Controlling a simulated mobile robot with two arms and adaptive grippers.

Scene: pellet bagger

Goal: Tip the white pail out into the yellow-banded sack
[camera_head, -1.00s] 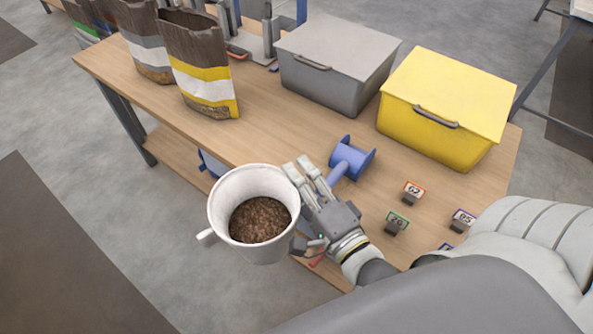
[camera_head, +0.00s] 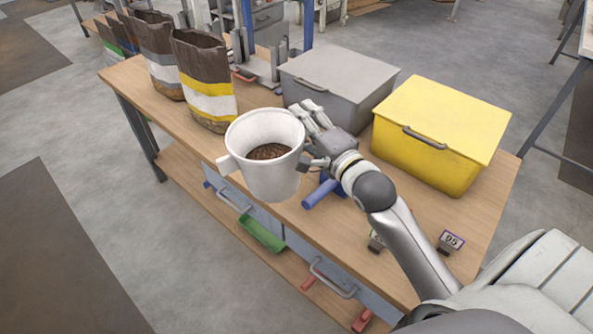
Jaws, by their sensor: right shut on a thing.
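The white pail (camera_head: 272,178) is upright and holds brown pellets (camera_head: 268,152) in its lower part. My right gripper (camera_head: 307,135) is shut on the right side of the pail's rim and holds it up over the table's front edge. My left gripper does not show.
A grey-banded sack (camera_head: 160,58) stands left of the yellow-banded one. A grey lidded bin (camera_head: 340,80) and a yellow lidded bin (camera_head: 441,130) stand behind my right arm. A blue scoop-like object (camera_head: 322,192) lies under my gripper. Bare tabletop (camera_head: 262,98) shows right of the sack.

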